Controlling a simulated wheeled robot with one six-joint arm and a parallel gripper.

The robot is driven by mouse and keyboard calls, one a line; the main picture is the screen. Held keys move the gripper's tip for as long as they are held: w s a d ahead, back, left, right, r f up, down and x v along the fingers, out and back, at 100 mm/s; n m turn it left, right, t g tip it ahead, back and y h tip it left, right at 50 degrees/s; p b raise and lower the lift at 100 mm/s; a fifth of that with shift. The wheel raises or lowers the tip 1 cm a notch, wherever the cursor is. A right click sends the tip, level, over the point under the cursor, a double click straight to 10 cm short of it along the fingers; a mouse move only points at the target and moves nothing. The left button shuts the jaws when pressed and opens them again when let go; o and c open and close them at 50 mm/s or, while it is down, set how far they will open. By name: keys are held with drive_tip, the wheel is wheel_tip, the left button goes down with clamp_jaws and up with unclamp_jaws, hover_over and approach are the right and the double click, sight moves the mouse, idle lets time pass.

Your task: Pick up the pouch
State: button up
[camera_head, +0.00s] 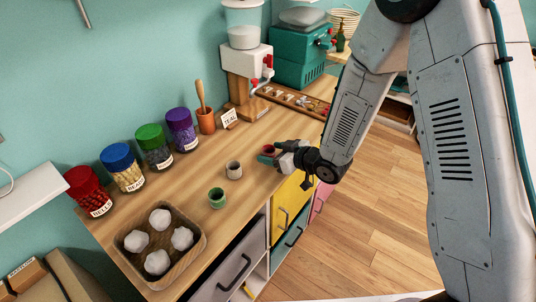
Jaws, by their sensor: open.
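My gripper (282,156) is over the right edge of the wooden counter, with its fingers pointing left. It is open. A small teal cup with a red inside (266,154) is right at the fingertips; I cannot tell if they touch it. Several white rounded lumps, perhaps cloth pouches, sit in a wooden tray (198,252) at the near left; one is the front lump (157,262). They are well apart from my gripper. I cannot tell for sure which thing is the pouch.
A grey cup (234,170) and a green cup (217,198) stand left of my gripper. Several lidded jars, such as the red one (88,191), line the wall. A pot with a wooden tool (206,121) and a dispenser (244,60) stand farther back. Drawers (240,263) are below.

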sight(264, 149)
drive_tip(key=x, duration=0.4)
drive_tip(key=c, duration=1)
drive_tip(key=shift+c, duration=0.2)
drive_tip(key=shift+r, duration=0.15)
